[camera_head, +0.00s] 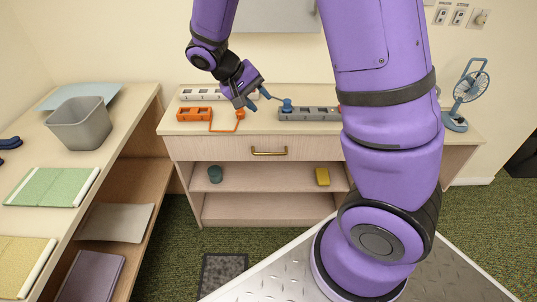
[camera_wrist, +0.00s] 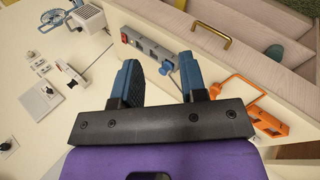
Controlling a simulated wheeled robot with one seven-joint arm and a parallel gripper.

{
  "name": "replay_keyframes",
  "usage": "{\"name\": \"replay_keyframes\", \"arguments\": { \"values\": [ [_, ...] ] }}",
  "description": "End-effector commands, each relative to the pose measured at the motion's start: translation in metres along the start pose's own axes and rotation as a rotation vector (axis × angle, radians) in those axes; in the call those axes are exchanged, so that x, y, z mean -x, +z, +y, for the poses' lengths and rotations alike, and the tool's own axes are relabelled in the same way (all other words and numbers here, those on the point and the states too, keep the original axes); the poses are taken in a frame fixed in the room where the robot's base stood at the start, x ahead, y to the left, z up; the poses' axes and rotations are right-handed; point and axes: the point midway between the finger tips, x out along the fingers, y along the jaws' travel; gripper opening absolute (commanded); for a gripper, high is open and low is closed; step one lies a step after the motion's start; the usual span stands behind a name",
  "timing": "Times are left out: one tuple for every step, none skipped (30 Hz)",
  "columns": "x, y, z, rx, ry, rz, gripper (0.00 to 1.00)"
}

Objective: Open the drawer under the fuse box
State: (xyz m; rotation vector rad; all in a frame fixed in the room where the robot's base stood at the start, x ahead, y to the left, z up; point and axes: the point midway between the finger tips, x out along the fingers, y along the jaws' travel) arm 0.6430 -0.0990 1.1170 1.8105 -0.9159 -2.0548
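The drawer (camera_head: 215,147) is a pale wood front just below the top of a cabinet against the wall, and it looks closed. Its brass bar handle (camera_head: 269,151) is at its middle. The handle also shows at the top of the wrist view (camera_wrist: 213,29). A grey panel (camera_head: 275,16) on the wall above, cut off by the frame and partly hidden by my arm, may be the fuse box. My gripper (camera_head: 256,98) is above the cabinet top, higher than the handle and behind it. In the wrist view its blue fingers (camera_wrist: 160,78) are apart with nothing held between them.
On the cabinet top are an orange power strip (camera_head: 194,114) with a cord, a grey strip (camera_head: 310,114), a blue plug (camera_head: 287,105) and a blue fan (camera_head: 466,92). Open shelves below hold a green cup (camera_head: 215,174) and a yellow block (camera_head: 322,177). A side bench holds a grey bin (camera_head: 80,124).

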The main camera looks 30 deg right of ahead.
Motion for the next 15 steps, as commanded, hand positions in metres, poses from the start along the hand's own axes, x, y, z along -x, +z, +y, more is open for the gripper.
{"name": "replay_keyframes", "arguments": {
  "values": [
    [-0.011,-0.006,-0.011,0.004,0.046,-0.005,0.39],
    [-0.016,-0.01,-0.016,0.002,0.072,-0.003,0.39],
    [-0.023,-0.015,-0.023,0.0,0.106,0.0,0.39],
    [-0.029,-0.018,-0.028,0.0,0.133,0.003,0.39],
    [-0.034,-0.021,-0.033,-0.001,0.159,0.006,0.39],
    [-0.042,-0.026,-0.04,-0.003,0.194,0.013,0.39],
    [-0.047,-0.029,-0.045,-0.004,0.22,0.019,0.39],
    [-0.053,-0.032,-0.051,-0.004,0.246,0.025,0.39],
    [-0.061,-0.035,-0.058,-0.004,0.281,0.036,0.39],
    [-0.067,-0.038,-0.063,-0.005,0.306,0.044,0.39],
    [-0.073,-0.041,-0.068,-0.005,0.332,0.054,0.39],
    [-0.081,-0.044,-0.075,-0.004,0.365,0.067,0.39],
    [-0.087,-0.047,-0.08,-0.002,0.391,0.078,0.39],
    [-0.093,-0.049,-0.085,-0.002,0.416,0.09,0.39],
    [-0.101,-0.052,-0.091,0.0,0.45,0.107,0.39]
  ]
}}
